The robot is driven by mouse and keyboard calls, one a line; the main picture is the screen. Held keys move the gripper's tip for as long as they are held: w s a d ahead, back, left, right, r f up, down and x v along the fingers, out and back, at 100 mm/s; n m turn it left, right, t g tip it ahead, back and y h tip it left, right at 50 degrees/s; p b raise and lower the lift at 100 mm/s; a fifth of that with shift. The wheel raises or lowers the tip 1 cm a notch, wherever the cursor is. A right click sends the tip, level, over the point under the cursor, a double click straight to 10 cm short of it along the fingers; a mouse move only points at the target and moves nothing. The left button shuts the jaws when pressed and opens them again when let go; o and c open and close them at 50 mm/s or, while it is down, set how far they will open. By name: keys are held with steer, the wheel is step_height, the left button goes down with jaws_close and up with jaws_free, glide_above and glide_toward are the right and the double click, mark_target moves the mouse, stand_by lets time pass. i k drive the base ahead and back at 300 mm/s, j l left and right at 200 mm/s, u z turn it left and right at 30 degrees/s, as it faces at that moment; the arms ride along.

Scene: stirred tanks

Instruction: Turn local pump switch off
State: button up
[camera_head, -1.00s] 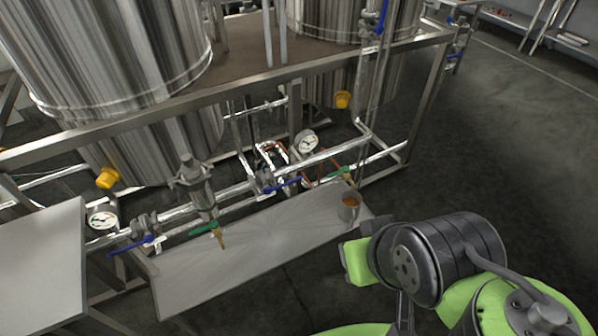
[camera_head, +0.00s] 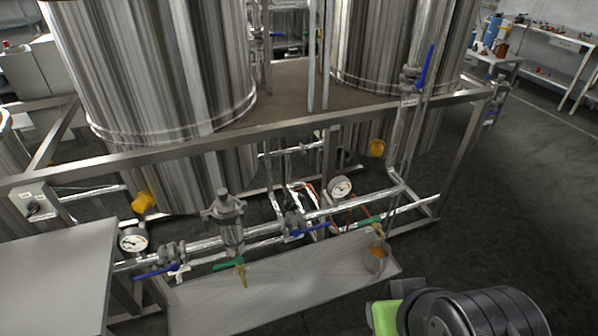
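A small light-grey box (camera_head: 38,201) with a dark knob is fixed to the steel frame at the left, just under the top rail. It looks like the local pump switch, but its labels are too small to read and the knob's position cannot be told. Part of my arm, dark grey and green, shows at the bottom right, far from the box. My gripper is not in view.
Two large steel tanks (camera_head: 165,70) stand in a frame. Below are pipes, pressure gauges (camera_head: 340,188) and blue-handled valves (camera_head: 312,231). A grey tabletop (camera_head: 55,275) fills the lower left. A cup (camera_head: 377,258) stands on a low shelf (camera_head: 270,290). Floor at right is clear.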

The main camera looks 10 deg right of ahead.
mark_target(32, 208)
steer(key=u, duration=1.8)
steer(key=i+j+u, duration=0.1)
steer(key=i+j, duration=0.55)
steer(key=i+j+u, duration=0.1)
steer(key=i+j, duration=0.5)
steer(key=i, duration=0.15)
steer(key=i+j+u, duration=0.1)
steer(key=i+j, duration=0.45)
steer(key=i, duration=0.2)
